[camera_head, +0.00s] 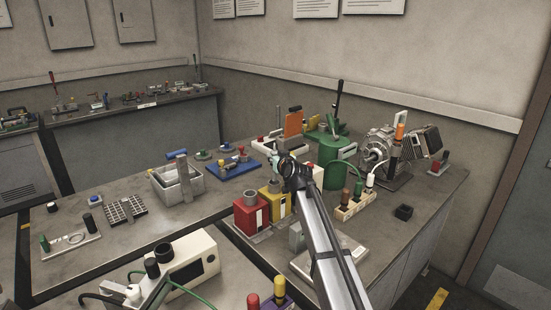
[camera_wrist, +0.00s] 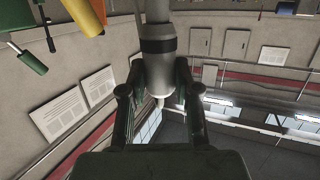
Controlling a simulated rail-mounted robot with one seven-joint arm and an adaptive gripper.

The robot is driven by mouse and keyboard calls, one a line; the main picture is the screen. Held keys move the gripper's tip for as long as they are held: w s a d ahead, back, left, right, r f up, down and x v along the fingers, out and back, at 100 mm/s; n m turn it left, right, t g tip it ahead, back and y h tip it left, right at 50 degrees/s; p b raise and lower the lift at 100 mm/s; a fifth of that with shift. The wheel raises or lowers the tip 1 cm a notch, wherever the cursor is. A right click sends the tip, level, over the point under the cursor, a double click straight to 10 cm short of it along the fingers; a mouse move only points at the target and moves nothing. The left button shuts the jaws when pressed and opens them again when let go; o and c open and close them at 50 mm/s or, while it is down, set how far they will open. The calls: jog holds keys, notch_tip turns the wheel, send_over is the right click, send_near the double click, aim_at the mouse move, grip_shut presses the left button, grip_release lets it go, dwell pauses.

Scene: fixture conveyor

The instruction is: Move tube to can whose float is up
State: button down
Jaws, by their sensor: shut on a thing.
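My gripper (camera_wrist: 158,92) is shut on a grey cylinder with a dark band (camera_wrist: 158,68), which appears to be the tube; its narrower pale end shows between the fingers. In the head view my gripper (camera_head: 284,162) is above and behind the cans, and the held piece is too small to make out there. A red can (camera_head: 251,216) and a yellow can (camera_head: 279,206) stand side by side on the bench, both with a white front strip. The red can has a grey piece on top. Float heights cannot be told clearly.
A green machine (camera_head: 333,148) and a motor (camera_head: 381,146) are behind. A grey bin (camera_head: 178,187) stands left. The front-left bench top is partly clear.

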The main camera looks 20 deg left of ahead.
jog(key=shift+f+b, duration=2.45)
jog(key=shift+f, duration=0.05)
jog(key=c, duration=1.2)
grip_release()
jog(key=shift+o, duration=0.2)
jog(key=o, duration=0.6)
jog(key=shift+c, duration=0.2)
jog(key=shift+s+d, duration=0.1)
